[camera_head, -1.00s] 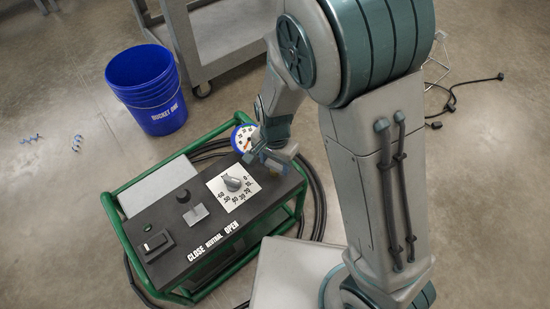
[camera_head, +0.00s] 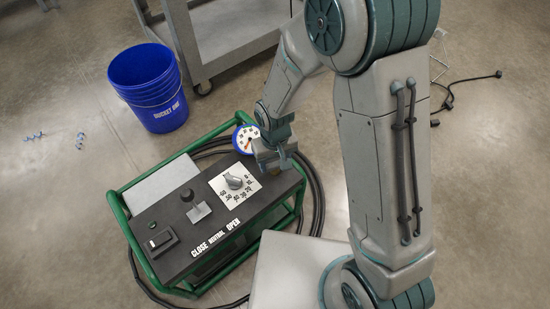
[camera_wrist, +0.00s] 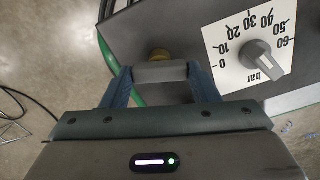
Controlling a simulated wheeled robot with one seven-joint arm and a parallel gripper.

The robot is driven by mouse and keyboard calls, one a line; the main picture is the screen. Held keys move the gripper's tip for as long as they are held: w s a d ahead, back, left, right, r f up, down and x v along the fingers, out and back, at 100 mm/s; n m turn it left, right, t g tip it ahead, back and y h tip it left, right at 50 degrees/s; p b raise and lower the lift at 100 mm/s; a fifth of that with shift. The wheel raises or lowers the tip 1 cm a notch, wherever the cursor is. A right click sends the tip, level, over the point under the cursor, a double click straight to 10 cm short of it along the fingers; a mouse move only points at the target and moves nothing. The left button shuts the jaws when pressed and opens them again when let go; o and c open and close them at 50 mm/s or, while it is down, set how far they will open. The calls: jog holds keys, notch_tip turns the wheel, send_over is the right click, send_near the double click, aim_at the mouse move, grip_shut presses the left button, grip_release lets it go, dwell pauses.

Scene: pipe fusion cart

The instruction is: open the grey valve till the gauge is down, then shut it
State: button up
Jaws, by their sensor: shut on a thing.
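The grey valve (camera_wrist: 160,72) shows in the wrist view as a short grey bar-like handle in front of a brass fitting (camera_wrist: 158,55) at the panel's edge. My gripper (camera_wrist: 162,82) is shut on this handle, with one blue finger on each side. In the head view my gripper (camera_head: 272,160) is at the panel's far right corner and mostly hides the valve. The round gauge (camera_head: 246,138), with a blue rim, white face and red needle, stands just behind the panel. Its reading is too small to tell.
The black panel (camera_head: 180,242) in a green frame bears a grey dial knob (camera_head: 234,182) on a white bar scale, a black-knobbed lever (camera_head: 187,195) and a switch (camera_head: 160,241). A blue bucket (camera_head: 150,88) and grey cart (camera_head: 215,45) stand behind. Dark hoses (camera_head: 318,200) loop on the right.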

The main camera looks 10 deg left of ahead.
aim_at(274, 164)
jog(key=shift+n+p, duration=0.45)
jog(key=shift+n, duration=1.55)
jog(key=o, duration=1)
notch_tip(274, 164, up, 14)
jog(key=p, duration=0.5)
jog(key=shift+f, duration=0.1)
